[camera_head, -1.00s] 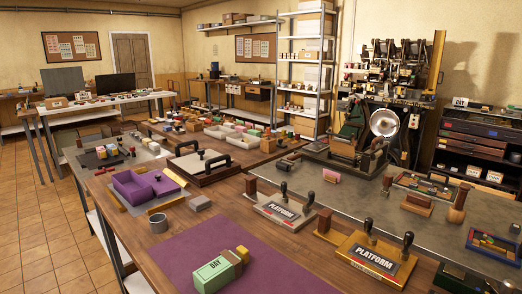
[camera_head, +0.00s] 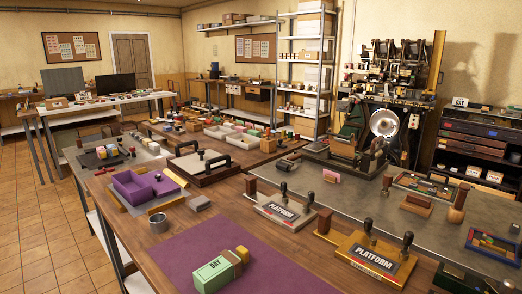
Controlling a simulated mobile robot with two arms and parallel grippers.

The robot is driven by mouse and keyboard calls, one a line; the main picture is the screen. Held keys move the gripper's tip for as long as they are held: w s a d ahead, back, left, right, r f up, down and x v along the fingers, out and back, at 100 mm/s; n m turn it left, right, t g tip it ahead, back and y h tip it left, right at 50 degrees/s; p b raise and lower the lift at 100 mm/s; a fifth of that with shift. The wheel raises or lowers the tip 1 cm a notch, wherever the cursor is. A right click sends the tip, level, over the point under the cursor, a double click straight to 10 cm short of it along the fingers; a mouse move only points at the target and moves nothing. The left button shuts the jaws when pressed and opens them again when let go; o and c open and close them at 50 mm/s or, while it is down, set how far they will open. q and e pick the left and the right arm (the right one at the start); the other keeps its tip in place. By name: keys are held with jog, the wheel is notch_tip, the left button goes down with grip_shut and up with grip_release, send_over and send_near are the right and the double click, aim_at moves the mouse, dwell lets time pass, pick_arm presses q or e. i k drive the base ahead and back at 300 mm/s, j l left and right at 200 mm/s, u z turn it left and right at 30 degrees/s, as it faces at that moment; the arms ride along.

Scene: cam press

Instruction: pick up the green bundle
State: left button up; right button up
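The green bundle (camera_head: 213,274) lies on a purple mat (camera_head: 180,257) at the near edge of the wooden table. It is a pale green block marked "DAY" on its front. A brown block (camera_head: 232,257) and a small yellow block (camera_head: 243,253) sit against its right end; whether they are joined to it I cannot tell. Neither of my grippers shows in the head view.
A grey metal cup (camera_head: 158,223) stands just behind the mat, with a purple tray (camera_head: 132,186) behind it. Two "PLATFORM" plates with upright handles, one silver (camera_head: 283,211) and one gold (camera_head: 372,260), stand to the right. The mat around the bundle is clear.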

aim_at(220, 271)
jog(key=z, duration=0.35)
jog(key=i+j+z, duration=0.1)
jog(key=j+z, duration=0.6)
jog(key=z, duration=0.15)
jog(key=j+z, duration=0.3)
jog(key=j, duration=1.65)
